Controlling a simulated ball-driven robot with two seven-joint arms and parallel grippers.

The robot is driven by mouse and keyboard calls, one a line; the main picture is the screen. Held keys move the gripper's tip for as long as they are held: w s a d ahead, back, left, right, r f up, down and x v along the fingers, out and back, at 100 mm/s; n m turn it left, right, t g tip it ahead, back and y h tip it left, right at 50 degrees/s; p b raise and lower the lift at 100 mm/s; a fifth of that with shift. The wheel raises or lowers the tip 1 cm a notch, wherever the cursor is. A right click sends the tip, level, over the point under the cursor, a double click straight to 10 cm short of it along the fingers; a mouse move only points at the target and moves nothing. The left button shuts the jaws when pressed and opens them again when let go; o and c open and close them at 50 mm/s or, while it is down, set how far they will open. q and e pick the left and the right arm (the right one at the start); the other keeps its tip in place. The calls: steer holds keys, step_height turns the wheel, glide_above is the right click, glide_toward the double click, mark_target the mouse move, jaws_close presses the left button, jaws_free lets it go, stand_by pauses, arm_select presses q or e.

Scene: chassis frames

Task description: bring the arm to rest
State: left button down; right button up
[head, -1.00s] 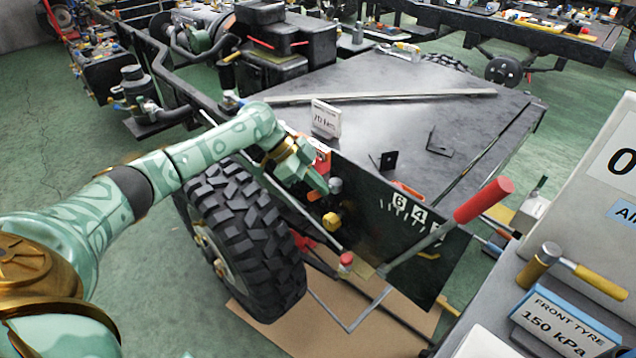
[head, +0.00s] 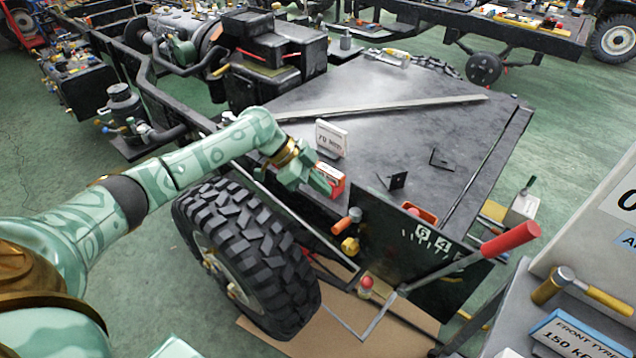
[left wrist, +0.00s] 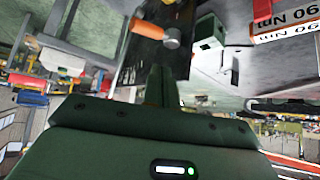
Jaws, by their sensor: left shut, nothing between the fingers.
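My left arm (head: 165,180), pale green with dark bands and brass rings, comes in from the left in the head view and reaches over the big black tyre. Its gripper (head: 324,185) is shut and empty, beside a red-and-white box (head: 329,179) at the near edge of the dark deck. I cannot tell whether it touches the box. In the left wrist view the shut fingers (left wrist: 160,88) point toward an orange-handled fitting (left wrist: 148,32). My right gripper is not in view.
A black tyre (head: 245,255) stands under the arm. A red-handled lever (head: 510,241) sticks out at right. A grey cart (head: 510,310) with a hammer and tyre-pressure sign stands at lower right.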

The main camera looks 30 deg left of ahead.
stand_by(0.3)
arm_select(q)
steer(key=s+a+f+n+y, duration=0.1)
steer(key=s+f+n+y, duration=0.3)
steer(key=f, duration=0.7)
steer(key=s+a+f+n, duration=0.1)
steer(key=s+f+n, duration=0.1)
steer(key=s+f, duration=0.65)
steer(key=s+a+f+n+y, duration=0.2)
steer(key=s+f+n, duration=0.1)
steer(key=f, duration=1)
steer(key=s+d+f+n+g+y, duration=0.1)
steer(key=s+f, duration=0.4)
steer(key=s, duration=0.5)
steer(key=s+d+f+y, duration=0.1)
steer(key=s+f, duration=0.4)
steer(key=s, duration=0.5)
steer(key=s+d+f, duration=0.1)
steer(key=s+d, duration=0.1)
steer(key=s, duration=0.7)
steer(key=s+d+f+g, duration=0.1)
steer(key=s+d, duration=0.1)
steer(key=s, duration=0.8)
steer(key=shift+s+d+f+g, duration=0.15)
steer(key=shift+s+f+g, duration=0.1)
steer(key=shift+f+g, duration=0.05)
